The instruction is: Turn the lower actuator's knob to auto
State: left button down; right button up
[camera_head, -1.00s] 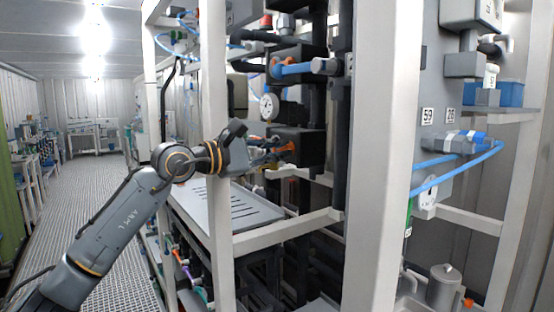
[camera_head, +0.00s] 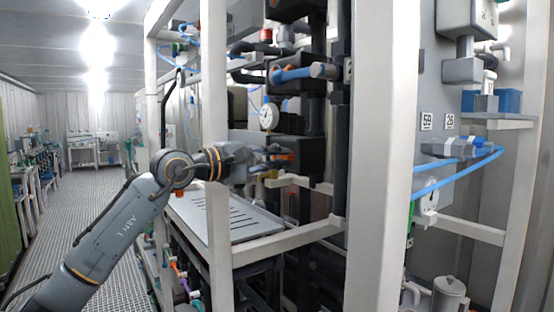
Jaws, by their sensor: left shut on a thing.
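The lower actuator (camera_head: 302,151) is a black box on the dark piping behind the white frame. Its orange knob (camera_head: 287,156) shows on the side facing my left gripper. My left gripper (camera_head: 277,155) reaches in from the left past the white post, with its fingers at the orange knob, shut on it. The fingers hide part of the knob, so its pointer setting cannot be read. The upper actuator (camera_head: 296,70) has an orange knob and a blue handle, above. My right gripper is not in view.
White posts (camera_head: 214,120) and (camera_head: 384,150) stand close around the arm. A slotted grey tray (camera_head: 225,216) lies below it. A round gauge (camera_head: 268,116) sits just above the gripper. Blue hoses (camera_head: 455,174) hang at the right. The grated aisle (camera_head: 75,190) at left is free.

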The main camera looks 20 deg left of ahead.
pick_arm(q)
jog(key=shift+f, duration=0.1)
jog(key=c, duration=1.4)
grip_release()
jog(key=v, duration=1.2)
